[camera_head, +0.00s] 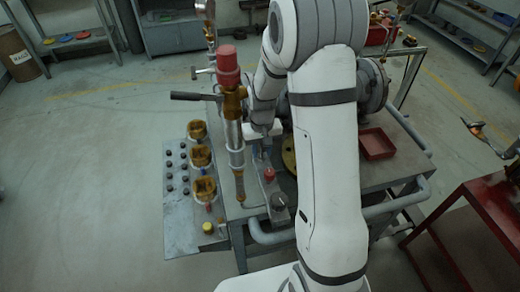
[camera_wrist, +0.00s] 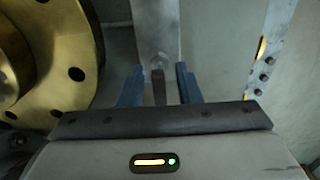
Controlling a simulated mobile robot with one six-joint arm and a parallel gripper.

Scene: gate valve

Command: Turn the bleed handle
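My gripper (camera_wrist: 160,84) shows in the wrist view with its two blue fingers apart. A narrow dark upright piece (camera_wrist: 158,87) stands between them, with a gap visible on both sides; whether it is the bleed handle I cannot tell. In the head view my gripper (camera_head: 264,148) is low over the bench, just right of the upright pipe (camera_head: 235,145), and its fingertips are hard to make out. A dark lever (camera_head: 194,96) sticks out left from the brass fitting under a red cap (camera_head: 228,62), well above my gripper.
A brass flange (camera_wrist: 65,45) is close on the left in the wrist view. A red knob (camera_head: 269,175) is below my gripper on the bench. A red tray (camera_head: 376,143) lies right. Several brass parts (camera_head: 201,157) stand on the left side panel. My arm hides the bench's middle.

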